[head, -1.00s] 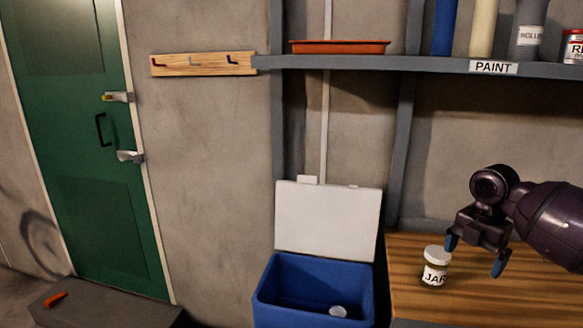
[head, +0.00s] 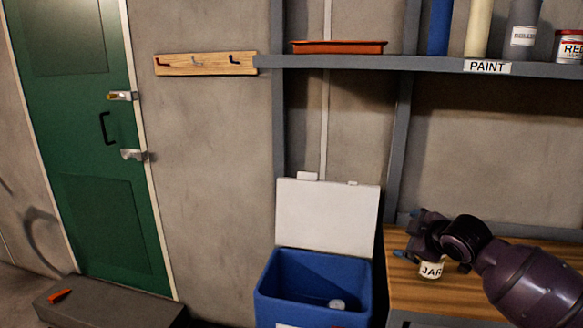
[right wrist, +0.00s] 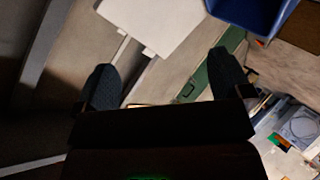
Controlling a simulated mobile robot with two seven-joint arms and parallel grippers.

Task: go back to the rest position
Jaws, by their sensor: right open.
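My right gripper (head: 404,254) is in the head view at the lower right, above the workbench and in front of the jar (head: 431,269). It hides the top of the white-labelled jar, which stands on the bench. In the right wrist view its two fingers (right wrist: 165,82) are spread wide with nothing between them. My left gripper does not show in any frame.
The wooden workbench (head: 470,299) is at the lower right. A blue bin (head: 272,297) with its white lid (head: 327,216) raised stands left of it, with a small pale object inside. A shelf (head: 420,64) runs above. A green door (head: 86,150) is at the left.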

